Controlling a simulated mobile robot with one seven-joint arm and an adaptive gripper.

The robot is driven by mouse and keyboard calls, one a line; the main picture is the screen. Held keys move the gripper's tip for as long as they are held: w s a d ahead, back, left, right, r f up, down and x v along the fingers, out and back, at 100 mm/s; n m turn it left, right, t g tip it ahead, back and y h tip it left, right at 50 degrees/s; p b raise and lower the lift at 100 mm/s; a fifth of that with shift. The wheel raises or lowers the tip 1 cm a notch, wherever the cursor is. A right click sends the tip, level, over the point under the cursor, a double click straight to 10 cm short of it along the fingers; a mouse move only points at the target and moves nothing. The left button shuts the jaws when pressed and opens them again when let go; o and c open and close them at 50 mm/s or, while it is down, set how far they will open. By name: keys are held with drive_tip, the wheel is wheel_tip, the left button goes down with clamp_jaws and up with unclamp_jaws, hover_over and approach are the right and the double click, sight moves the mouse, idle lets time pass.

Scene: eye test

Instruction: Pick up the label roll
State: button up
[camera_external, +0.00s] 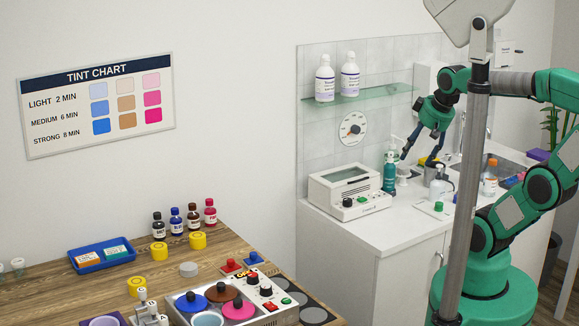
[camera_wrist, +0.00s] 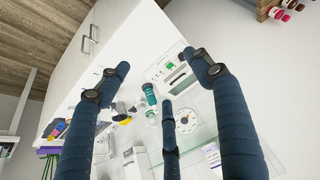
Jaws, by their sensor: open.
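I cannot pick out a label roll for certain. Several small yellow round things that could be rolls or tins stand on the wooden table in the external view: one in the middle (camera_external: 159,251), one behind it to the right (camera_external: 197,240) and one nearer the front (camera_external: 137,286). A grey-white disc (camera_external: 188,269) lies near them. My gripper (camera_external: 414,160) is over the white counter at the right, well away from the wooden table. Its dark blue fingers are spread and empty, as the wrist view (camera_wrist: 160,75) also shows.
A glass shelf (camera_external: 372,96) holds two white bottles. The wooden table (camera_external: 60,285) carries a blue tray (camera_external: 101,256), small bottles and a coloured-pot warmer.

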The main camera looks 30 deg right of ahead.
drive_tip(key=w+a+r+m+g+p, duration=0.1)
drive_tip(key=w+a+r+p, duration=0.3)
drive_tip(key=w, duration=0.5)
drive_tip(key=w+a+r+p, duration=0.1)
drive_tip(key=w+a+r, duration=0.35)
drive_tip(key=w, duration=0.35)
drive_tip(key=w+a+f+m+g+p, duration=0.15)
drive_tip(key=w+a+p, duration=0.35)
drive_tip(key=w+a, duration=0.95)
drive_tip(key=w+a+f+g+p, duration=0.15)
drive_tip(key=w+a+f, duration=0.25)
drive_tip(key=a, duration=0.4)
drive_tip(key=w+a+f+p, duration=0.2)
drive_tip(key=w+a+f, duration=0.2)
drive_tip(key=a, duration=0.4)
drive_tip(key=a+f+m+g+p, duration=0.1)
drive_tip(key=a+f+p, duration=0.3)
drive_tip(key=a+f, duration=1.2)
drive_tip(key=shift+w+a+m+p, duration=0.35)
drive_tip(key=shift+a+m, duration=0.25)
drive_tip(key=shift+m, duration=0.05)
